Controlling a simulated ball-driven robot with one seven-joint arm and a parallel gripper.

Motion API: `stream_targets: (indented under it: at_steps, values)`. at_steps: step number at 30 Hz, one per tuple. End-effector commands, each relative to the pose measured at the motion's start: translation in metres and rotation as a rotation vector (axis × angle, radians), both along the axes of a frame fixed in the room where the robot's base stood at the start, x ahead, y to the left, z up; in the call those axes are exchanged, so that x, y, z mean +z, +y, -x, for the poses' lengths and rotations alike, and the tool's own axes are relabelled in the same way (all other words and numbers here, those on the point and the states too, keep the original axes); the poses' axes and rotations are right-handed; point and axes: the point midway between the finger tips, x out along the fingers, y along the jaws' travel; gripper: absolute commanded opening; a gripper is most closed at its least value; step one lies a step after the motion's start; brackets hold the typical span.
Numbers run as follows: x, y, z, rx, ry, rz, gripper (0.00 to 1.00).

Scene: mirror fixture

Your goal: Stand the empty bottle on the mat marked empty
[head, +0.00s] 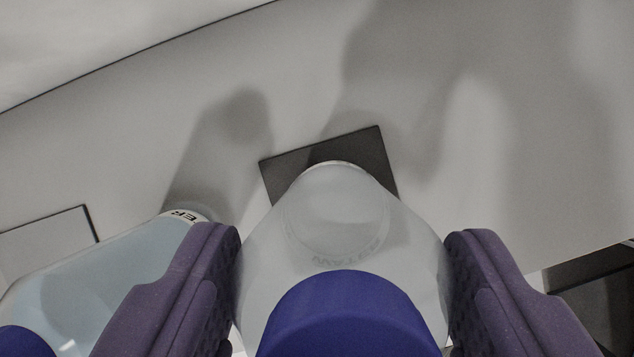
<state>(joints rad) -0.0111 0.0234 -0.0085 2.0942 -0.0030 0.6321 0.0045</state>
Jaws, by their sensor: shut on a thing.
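My gripper (345,240) is shut on a clear, empty-looking bottle (335,215) with a blue cap (340,318), one purple finger on each side. I look down on the bottle from its cap end. Beyond its base lies a dark square mat (285,175), partly covered by the bottle in this view. I cannot tell whether the base touches the mat, and no marking on the mat is visible. A pale mat with a dark outline (45,237) lies at the left. No marking shows on it either.
A second bottle (105,265) with pale blue contents and a blue cap (22,342) is close to my left finger, cut off by the frame. A dark object (597,290) is at the right edge. The grey surface beyond the dark mat is clear, with shadows.

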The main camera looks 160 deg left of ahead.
Motion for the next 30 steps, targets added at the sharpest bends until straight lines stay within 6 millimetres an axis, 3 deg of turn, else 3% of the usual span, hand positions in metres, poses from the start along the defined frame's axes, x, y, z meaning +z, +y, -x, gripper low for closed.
stream_targets:
  at_steps: [1,3,14,15,18,26,30]
  values:
    - [-0.014,0.0,0.0,0.0,0.002,0.0,0.18]
    - [-0.023,0.0,0.0,0.0,0.001,0.0,0.18]
    - [-0.026,-0.001,0.0,0.0,-0.001,0.0,0.18]
    - [-0.026,-0.001,0.0,0.0,-0.001,0.0,0.66]
    - [-0.025,-0.001,0.001,0.0,-0.001,0.0,0.89]
    - [-0.025,-0.001,0.001,0.0,-0.001,0.0,0.9]
    - [-0.015,-0.001,0.002,0.0,-0.003,0.0,0.9]
